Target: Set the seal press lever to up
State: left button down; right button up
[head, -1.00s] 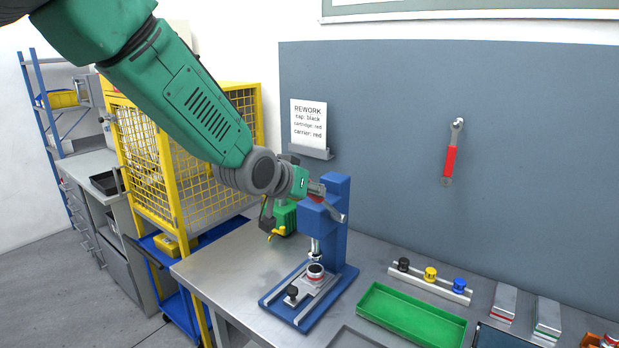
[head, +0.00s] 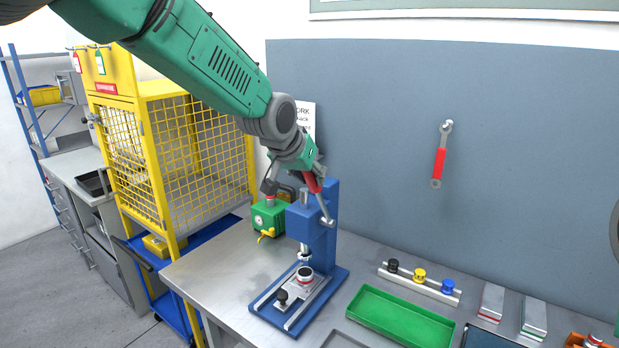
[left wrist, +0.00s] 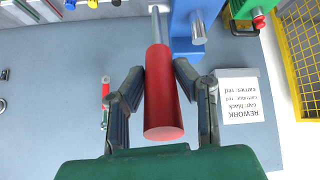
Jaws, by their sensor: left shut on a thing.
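The blue seal press (head: 318,235) stands on the metal bench, with its ram above a small part in the base fixture. Its lever has a silver arm (head: 325,207) and a red grip (head: 312,183); it rises from the pivot on the press's side, tilted steeply up and slightly left. My left gripper (head: 308,178) is shut on the red grip. In the left wrist view the red grip (left wrist: 163,95) lies between both fingers of the gripper (left wrist: 159,78). The fingertips are partly hidden behind the grip. My right gripper is not in view.
A green device (head: 268,217) stands behind the press, left of it. A green tray (head: 400,318) and a rack of black, yellow and blue caps (head: 420,282) lie to the right. A yellow cage (head: 150,150) stands left of the bench. A wrench (head: 440,155) hangs on the wall panel.

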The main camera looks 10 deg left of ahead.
pick_arm(q)
jog(key=shift+w+r, duration=0.2)
jog(key=shift+r, duration=0.1)
jog(key=c, duration=1.3)
grip_release()
jog(key=shift+w+d+f, duration=0.1)
jog(key=shift+w+f, duration=0.1)
jog(key=shift+f, duration=0.1)
jog(key=shift+s+r, duration=0.3)
jog(key=shift+r, duration=0.05)
jog(key=v, duration=1.1)
jog(key=shift+f, duration=0.1)
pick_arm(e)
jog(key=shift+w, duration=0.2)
